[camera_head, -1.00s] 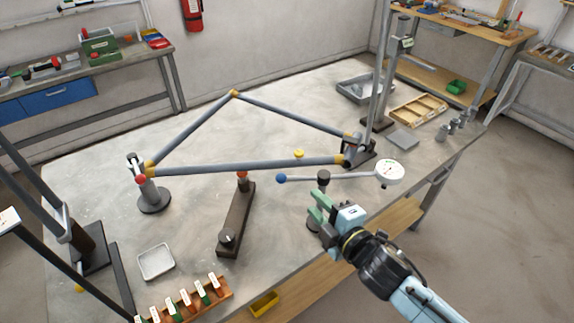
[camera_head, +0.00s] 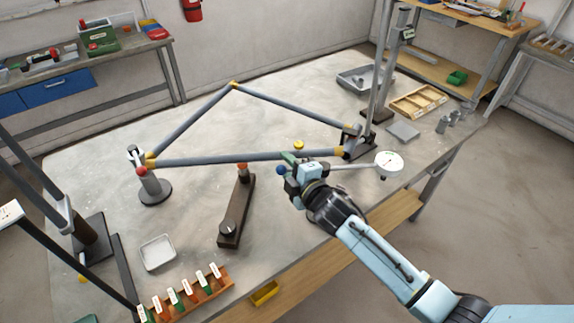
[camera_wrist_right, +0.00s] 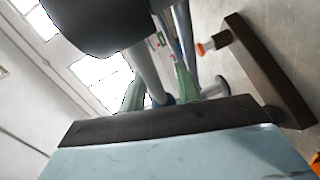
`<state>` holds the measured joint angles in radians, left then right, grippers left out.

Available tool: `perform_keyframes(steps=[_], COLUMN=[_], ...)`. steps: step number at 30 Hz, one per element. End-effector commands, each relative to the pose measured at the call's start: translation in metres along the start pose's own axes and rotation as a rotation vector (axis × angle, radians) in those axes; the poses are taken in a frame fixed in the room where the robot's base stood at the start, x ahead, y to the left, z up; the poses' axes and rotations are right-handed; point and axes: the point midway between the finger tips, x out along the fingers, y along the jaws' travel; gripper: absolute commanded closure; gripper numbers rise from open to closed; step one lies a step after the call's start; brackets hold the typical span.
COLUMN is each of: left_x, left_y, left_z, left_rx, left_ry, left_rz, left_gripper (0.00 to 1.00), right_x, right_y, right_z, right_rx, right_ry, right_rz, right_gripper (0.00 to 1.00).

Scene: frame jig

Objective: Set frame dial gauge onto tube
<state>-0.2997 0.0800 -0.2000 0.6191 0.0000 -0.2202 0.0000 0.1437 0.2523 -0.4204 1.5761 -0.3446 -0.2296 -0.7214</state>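The dial gauge has a white dial (camera_head: 389,163) at the table's front edge. A thin grey rod runs left from it to a blue ball tip (camera_head: 281,170). The grey tube frame stands on the table; its near tube (camera_head: 230,158) runs behind the gauge's tip. My right gripper (camera_head: 287,163) is at the tip end of the gauge rod, just in front of the near tube. In the right wrist view its green fingers (camera_wrist_right: 160,92) are apart, with a grey rod and blue end between them. My arm hides the gauge's stand. My left gripper is out of view.
A dark bar (camera_head: 236,210) with an orange-topped post lies left of my gripper. A frame support (camera_head: 154,190) stands further left. A small white tray (camera_head: 158,252) and a tag rack (camera_head: 187,296) are near the front left. A wooden tray (camera_head: 417,101) lies at the right.

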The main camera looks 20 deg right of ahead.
Motion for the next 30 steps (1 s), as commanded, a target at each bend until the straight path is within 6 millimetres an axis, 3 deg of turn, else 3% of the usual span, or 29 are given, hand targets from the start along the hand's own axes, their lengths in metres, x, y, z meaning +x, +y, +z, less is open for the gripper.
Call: perform_keyframes(steps=[8,15,30], left_x=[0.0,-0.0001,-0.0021], left_y=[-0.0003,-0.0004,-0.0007], left_z=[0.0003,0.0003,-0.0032], left_rx=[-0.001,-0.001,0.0], left_ry=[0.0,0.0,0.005], left_rz=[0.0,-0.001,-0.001], left_gripper=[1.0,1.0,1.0], right_x=[0.0011,0.0009,0.0012], right_y=[0.0001,0.0001,0.0028], right_z=[-0.0003,-0.0003,0.0081], right_rx=[0.001,0.001,-0.003], right_ry=[0.001,0.001,0.012], right_rz=[0.0,0.0,-0.002], right_gripper=[0.68,0.99,1.0])
